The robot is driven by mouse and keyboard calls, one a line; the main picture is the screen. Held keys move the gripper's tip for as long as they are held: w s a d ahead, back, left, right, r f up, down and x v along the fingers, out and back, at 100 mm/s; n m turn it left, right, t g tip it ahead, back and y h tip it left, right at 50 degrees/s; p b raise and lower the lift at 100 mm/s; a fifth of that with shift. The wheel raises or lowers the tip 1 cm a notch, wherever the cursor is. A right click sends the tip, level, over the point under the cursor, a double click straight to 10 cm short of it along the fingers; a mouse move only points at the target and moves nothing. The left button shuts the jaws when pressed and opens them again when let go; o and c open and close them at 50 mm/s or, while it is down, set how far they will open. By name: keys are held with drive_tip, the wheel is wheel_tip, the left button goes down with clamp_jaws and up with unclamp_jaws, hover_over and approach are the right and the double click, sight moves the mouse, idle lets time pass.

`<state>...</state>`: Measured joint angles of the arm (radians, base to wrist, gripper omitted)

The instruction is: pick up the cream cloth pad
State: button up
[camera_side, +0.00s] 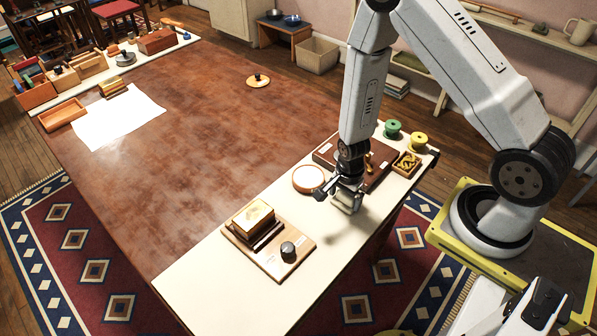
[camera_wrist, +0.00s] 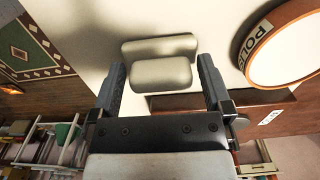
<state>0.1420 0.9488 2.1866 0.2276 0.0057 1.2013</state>
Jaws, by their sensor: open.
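The cream cloth pad (camera_wrist: 160,73) lies between the fingers of my gripper (camera_wrist: 160,64) in the wrist view. A second cream padded shape (camera_wrist: 160,46) shows just beyond it; I cannot tell whether it is a separate pad or another fold. In the side view the cream cloth pad (camera_side: 347,201) sits at the right edge of the pale strip of the table, partly hidden by my gripper (camera_side: 337,190). My gripper is open, pointing down, with a finger on either side of the pad. I cannot tell whether the fingers touch it.
A round tin (camera_wrist: 290,48) with lettering on its side stands close to the right finger; it also shows in the side view (camera_side: 308,179). A dark wooden case (camera_side: 330,153) lies behind. A wooden board (camera_side: 268,246) with blocks and a knob sits in front left.

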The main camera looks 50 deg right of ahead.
sight(345, 195)
drive_tip(key=c, duration=1)
drive_tip(key=shift+r, duration=0.2)
drive_tip(key=shift+r, duration=4.85)
drive_tip(key=o, duration=0.4)
drive_tip(key=c, duration=0.3)
